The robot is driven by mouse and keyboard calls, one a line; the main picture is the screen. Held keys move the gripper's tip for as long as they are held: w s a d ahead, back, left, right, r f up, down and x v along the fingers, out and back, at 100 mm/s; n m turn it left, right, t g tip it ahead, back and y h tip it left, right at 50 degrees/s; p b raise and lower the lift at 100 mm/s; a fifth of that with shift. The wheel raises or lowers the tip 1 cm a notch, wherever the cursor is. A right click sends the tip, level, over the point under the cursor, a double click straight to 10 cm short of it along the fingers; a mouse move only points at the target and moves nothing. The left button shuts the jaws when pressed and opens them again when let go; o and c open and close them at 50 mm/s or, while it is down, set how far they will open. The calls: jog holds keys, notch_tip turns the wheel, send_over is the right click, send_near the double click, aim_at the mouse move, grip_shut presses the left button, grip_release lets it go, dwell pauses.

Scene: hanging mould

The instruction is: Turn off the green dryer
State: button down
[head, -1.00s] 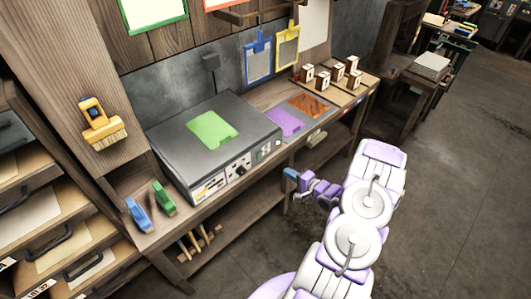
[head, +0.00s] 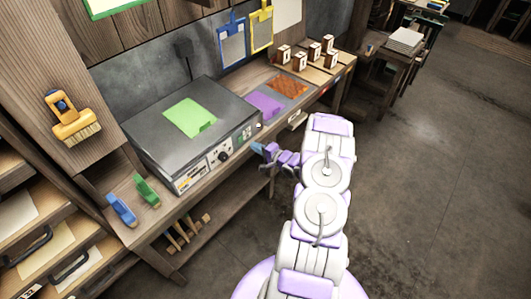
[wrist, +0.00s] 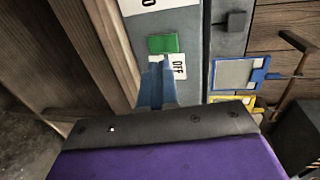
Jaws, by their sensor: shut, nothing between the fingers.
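The dryer is a grey box (head: 145,137) on the bench with a green sheet (head: 190,117) on its top. Its front panel (head: 205,168) has a dark knob (head: 223,155) and a small green switch (head: 246,133) near the right end. In the wrist view the green switch (wrist: 163,43) sits above a white OFF label (wrist: 180,67). My gripper (head: 257,149) is at the panel's right end, its blue fingers shut and empty. In the wrist view the fingertips (wrist: 157,66) are just below the switch and partly cover the label; I cannot tell whether they touch.
A purple sheet (head: 265,104) and an orange-brown sheet (head: 287,86) lie right of the dryer. Several wooden blocks (head: 314,51) stand farther right. Blue (head: 121,209) and green (head: 147,191) tools lie left. Blue (head: 232,43) and yellow (head: 261,30) frames hang behind. The floor at right is clear.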

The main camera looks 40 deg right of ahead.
aim_at(242, 138)
jog(key=x, duration=0.2)
jog(key=r+x, duration=0.1)
jog(key=x, duration=0.1)
jog(key=shift+w+b, duration=0.35)
jog(key=shift+w, duration=0.1)
jog(key=shift+w, duration=0.1)
jog(key=shift+w+a+r+g+p, duration=0.1)
jog(key=shift+w+r+g+p, duration=0.15)
jog(key=shift+p, duration=0.5)
jog(key=shift+f, duration=0.15)
jog(key=shift+s, duration=0.1)
